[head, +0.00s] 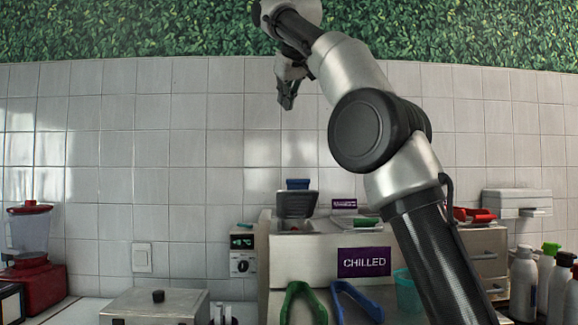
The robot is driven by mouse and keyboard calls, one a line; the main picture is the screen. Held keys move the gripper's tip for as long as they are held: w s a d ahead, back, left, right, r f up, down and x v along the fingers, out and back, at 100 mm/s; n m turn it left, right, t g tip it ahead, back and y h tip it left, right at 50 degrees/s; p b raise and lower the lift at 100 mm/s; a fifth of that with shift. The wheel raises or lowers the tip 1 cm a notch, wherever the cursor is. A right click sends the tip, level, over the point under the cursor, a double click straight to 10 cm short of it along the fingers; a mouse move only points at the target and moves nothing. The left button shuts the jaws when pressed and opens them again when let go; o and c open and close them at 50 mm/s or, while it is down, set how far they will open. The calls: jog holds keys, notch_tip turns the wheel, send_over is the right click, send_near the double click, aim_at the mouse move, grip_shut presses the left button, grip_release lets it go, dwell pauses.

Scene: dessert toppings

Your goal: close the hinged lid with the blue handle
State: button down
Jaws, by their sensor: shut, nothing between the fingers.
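The hinged lid (297,206) is a dark grey panel standing raised at the back left of the chilled counter unit (311,257). Its blue handle (298,184) is at its top edge. My gripper (287,103) is shut and empty, high above the lid and slightly to its left, in front of the tiled wall. A wide gap separates the gripper from the lid. The opening below the lid is mostly hidden by the unit's front.
A green handle (367,222) and a red handle (474,215) sit farther right on the unit. Green tongs (303,300) and blue tongs (356,303) are at the unit's front. Bottles (524,285) stand at right, a red blender (30,248) at left.

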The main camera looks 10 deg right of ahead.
jog(key=s+d+f+m+g, duration=0.1)
jog(key=s+f+m+g, duration=0.45)
jog(key=s, duration=0.35)
jog(key=m, duration=0.1)
send_over(298, 190)
jog(key=w, duration=0.2)
jog(key=shift+h, duration=0.3)
jog(key=f, duration=1.2)
jog(key=shift+s+d+f, duration=0.25)
jog(key=shift+f, duration=0.1)
jog(key=shift+s+f, duration=0.1)
jog(key=shift+f, duration=0.3)
jog(key=shift+a+t, duration=0.1)
jog(key=shift+t, duration=0.15)
jog(key=shift+s+f, duration=0.45)
jog(key=shift+s, duration=0.05)
jog(key=shift+s+a+t, duration=0.1)
jog(key=shift+t, duration=0.2)
jog(key=s+a+f+t, duration=0.1)
jog(key=s+f+t, duration=0.2)
jog(key=f, duration=0.6)
jog(key=shift+s+f+h, duration=0.25)
jog(key=shift+s+h, duration=0.15)
jog(key=shift+s, duration=0.65)
